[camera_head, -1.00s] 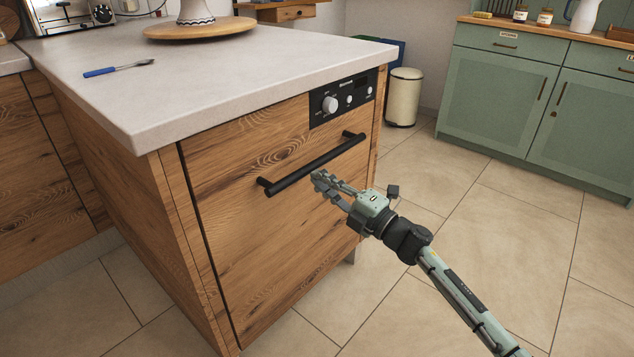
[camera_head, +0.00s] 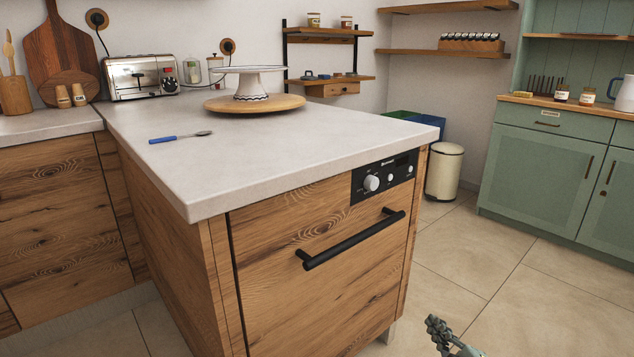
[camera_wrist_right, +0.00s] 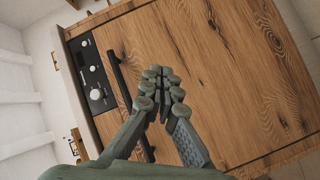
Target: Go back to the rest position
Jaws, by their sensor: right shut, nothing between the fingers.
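My right gripper (camera_head: 440,330) shows at the bottom edge of the head view, right of the wooden dishwasher front and apart from it. In the right wrist view my right gripper (camera_wrist_right: 158,92) is shut, its fingertips together with nothing between them. The dishwasher door (camera_head: 320,270) is closed, with a black bar handle (camera_head: 352,240) that nothing touches. The handle also shows in the right wrist view (camera_wrist_right: 121,80), beyond the fingers. My left gripper is not in view.
The counter (camera_head: 300,150) holds a blue-handled utensil (camera_head: 180,137), a cake stand (camera_head: 250,85) on a round wooden board and a toaster (camera_head: 140,77). A cream bin (camera_head: 444,172) stands behind the counter's right end. Green cabinets (camera_head: 545,180) stand at right. The tiled floor between is clear.

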